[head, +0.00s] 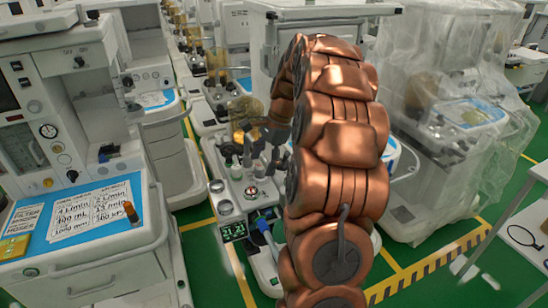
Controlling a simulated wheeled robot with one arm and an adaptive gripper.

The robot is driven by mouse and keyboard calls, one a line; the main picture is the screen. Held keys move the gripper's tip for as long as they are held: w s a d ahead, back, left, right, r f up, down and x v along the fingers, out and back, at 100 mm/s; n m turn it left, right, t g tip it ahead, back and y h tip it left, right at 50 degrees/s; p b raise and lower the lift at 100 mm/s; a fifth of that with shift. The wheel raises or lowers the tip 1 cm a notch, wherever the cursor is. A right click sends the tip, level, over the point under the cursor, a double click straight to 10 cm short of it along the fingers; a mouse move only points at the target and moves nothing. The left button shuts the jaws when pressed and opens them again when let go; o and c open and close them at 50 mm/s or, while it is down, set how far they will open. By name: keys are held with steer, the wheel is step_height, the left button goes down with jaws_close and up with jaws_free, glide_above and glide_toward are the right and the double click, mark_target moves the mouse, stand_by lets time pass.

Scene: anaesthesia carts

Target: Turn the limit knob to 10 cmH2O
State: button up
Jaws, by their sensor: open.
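The middle cart stands behind and left of my copper-coloured arm. I cannot tell which fitting is the limit knob, and no scale or setting is readable at this size. My gripper (276,150) is small and dark, left of the arm, above the back part of this cart near an amber canister (243,112). It is open, and I see nothing held in it. The arm hides the right part of the cart.
A cart on the left (95,240) has a blue mat (75,215) with written cards and an orange-capped vial. A plastic-draped cart (440,110) stands right. More carts fill the back.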

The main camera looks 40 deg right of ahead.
steer(key=shift+s+a+n+g+b, duration=0.15)
steer(key=shift+s+a+n, duration=0.2)
steer(key=shift+a, duration=0.55)
steer(key=shift+s+a+n+g+b, duration=0.15)
steer(key=shift+a+n, duration=0.3)
steer(key=shift+a, duration=0.5)
steer(key=shift+s+a+n+b, duration=0.2)
steer(key=shift+s+a+n, duration=0.15)
steer(key=shift+a, duration=0.55)
steer(key=shift+a, duration=0.1)
